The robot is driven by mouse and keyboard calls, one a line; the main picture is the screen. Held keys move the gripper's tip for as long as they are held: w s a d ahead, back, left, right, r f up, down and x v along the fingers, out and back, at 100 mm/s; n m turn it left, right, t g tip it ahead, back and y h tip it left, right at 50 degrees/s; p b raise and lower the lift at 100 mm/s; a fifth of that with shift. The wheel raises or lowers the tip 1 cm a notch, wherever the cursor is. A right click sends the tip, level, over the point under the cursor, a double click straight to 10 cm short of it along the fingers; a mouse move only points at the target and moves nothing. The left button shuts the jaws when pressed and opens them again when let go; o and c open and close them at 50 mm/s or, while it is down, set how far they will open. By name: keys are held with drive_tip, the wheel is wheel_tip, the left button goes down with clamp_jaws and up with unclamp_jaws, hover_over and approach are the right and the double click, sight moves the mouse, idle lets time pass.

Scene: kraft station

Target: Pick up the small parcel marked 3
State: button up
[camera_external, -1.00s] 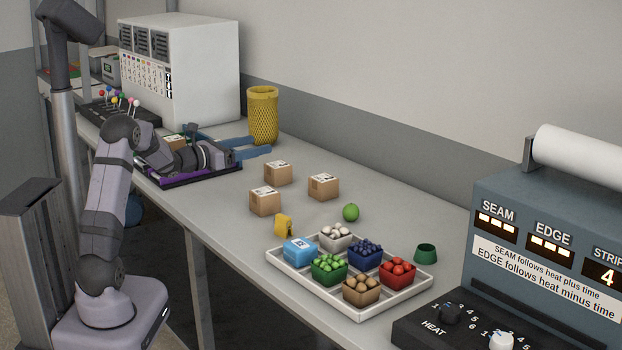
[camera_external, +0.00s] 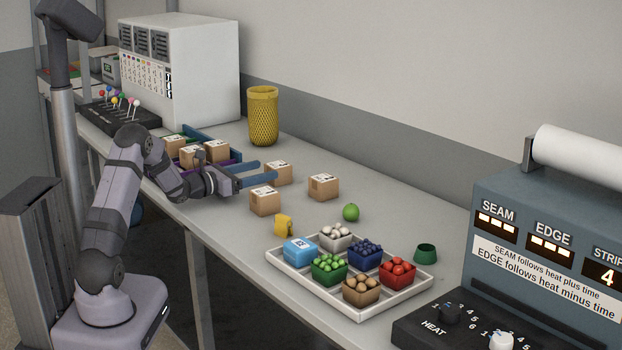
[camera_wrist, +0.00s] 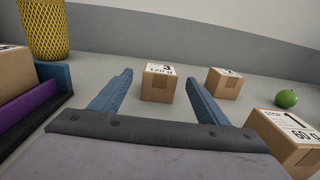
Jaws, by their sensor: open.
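Three small brown parcels stand loose on the table. The back-left one (camera_external: 278,173) is ahead of my open gripper (camera_external: 266,170). In the wrist view this middle parcel (camera_wrist: 159,84) lies in line with the gap between the blue fingers (camera_wrist: 159,78), near their tips. Its label shows 120 g and a foreshortened digit that I cannot read for sure. The front-left parcel (camera_external: 265,202) appears at the lower right of the wrist view (camera_wrist: 290,140), with 60 g on its label. The third parcel (camera_external: 323,187) stands farther right, also in the wrist view (camera_wrist: 223,83). The gripper is empty.
A purple-and-blue divided tray (camera_wrist: 35,115) with parcels is left of my gripper. A yellow mesh bin (camera_external: 263,118) stands behind. A green lime (camera_external: 351,212), a yellow object (camera_external: 283,225) and a white tray (camera_external: 390,305) of produce baskets lie to the right.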

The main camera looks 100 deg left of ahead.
sight(269, 168)
drive_tip(key=shift+p+x, duration=0.55)
drive_tip(key=shift+x, duration=2.35)
drive_tip(key=c, duration=1.2)
